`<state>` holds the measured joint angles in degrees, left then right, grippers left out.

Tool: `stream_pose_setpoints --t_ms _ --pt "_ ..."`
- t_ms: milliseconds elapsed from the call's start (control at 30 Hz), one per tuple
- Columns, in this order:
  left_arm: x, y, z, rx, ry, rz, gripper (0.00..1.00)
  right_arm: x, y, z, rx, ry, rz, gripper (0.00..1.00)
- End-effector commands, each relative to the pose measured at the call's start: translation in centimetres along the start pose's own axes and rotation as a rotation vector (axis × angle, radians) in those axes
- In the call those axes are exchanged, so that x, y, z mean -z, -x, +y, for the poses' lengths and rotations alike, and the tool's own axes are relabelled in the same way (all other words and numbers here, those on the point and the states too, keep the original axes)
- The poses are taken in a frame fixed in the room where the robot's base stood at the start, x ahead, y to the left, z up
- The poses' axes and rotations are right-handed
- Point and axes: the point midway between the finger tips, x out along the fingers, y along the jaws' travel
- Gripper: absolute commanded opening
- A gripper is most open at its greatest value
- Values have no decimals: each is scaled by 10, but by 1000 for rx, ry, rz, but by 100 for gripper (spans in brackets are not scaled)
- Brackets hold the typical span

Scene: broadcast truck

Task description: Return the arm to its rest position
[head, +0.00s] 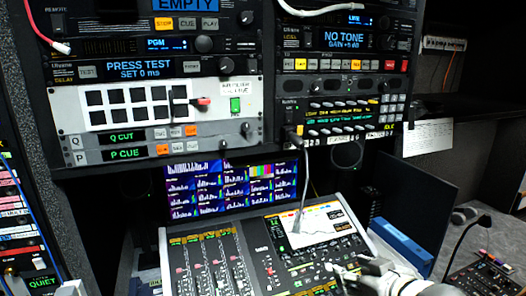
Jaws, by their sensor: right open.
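My right gripper (334,268) reaches in from the lower right, pale and partly cut off by the bottom edge. Its fingers are open, with nothing seen between them. It is over the right part of the mixing console (215,257), just below the console's lit screen (315,226). I cannot tell whether the fingertips touch the console. My left gripper is not in view.
Equipment racks (155,70) with lit displays and buttons stand above the console. A monitor wall (220,188) is behind it. A thin gooseneck microphone (304,185) rises near the screen. A cable panel (25,220) is at far left; another gooseneck (462,240) stands lower right.

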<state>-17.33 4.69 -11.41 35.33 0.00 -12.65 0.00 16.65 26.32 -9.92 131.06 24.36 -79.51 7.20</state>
Motion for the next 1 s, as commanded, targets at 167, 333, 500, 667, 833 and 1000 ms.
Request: stream_pose_setpoints --t_ms 167,333,500,667,833,1000 --pt "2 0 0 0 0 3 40 -99 0 -32 6 -51 -180 47" --pt "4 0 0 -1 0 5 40 -185 20 -59 -2 -97 -353 47" --pt "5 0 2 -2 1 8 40 -254 51 -81 -16 -136 -510 47" --pt "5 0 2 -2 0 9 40 -298 80 -96 -29 -162 -628 47" --pt "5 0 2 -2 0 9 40 -336 113 -110 -43 -185 -741 47" --pt "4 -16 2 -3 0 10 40 -380 68 -113 -38 -180 -750 47"
